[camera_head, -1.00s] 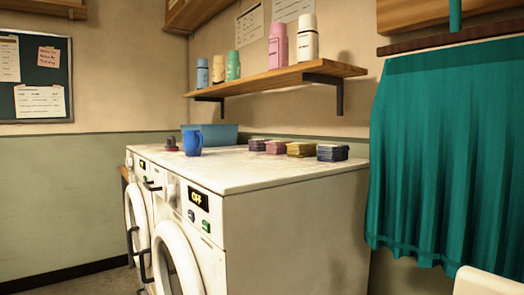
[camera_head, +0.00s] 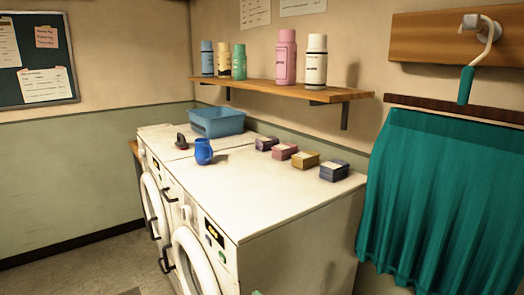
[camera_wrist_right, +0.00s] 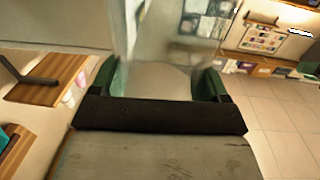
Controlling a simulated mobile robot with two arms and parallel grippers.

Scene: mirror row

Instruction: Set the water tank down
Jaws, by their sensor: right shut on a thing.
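In the right wrist view, my right gripper (camera_wrist_right: 158,82) has its two green fingers on either side of a clear, see-through body, which I take to be the water tank (camera_wrist_right: 165,45). The gripper is shut on it. The tank's far end runs out of the top of that view, and its outline is faint against the room behind. In the head view the tank cannot be made out; only a small green bit shows at the bottom edge. My left gripper is in neither view.
White washing machines (camera_head: 262,190) carry a blue jug (camera_head: 204,152), a blue tub (camera_head: 216,122), a dark red-based object (camera_head: 181,142) and small boxes (camera_head: 306,160). The front part of their top is clear. A bottle shelf (camera_head: 290,90) hangs above; a teal curtain (camera_head: 440,200) hangs right.

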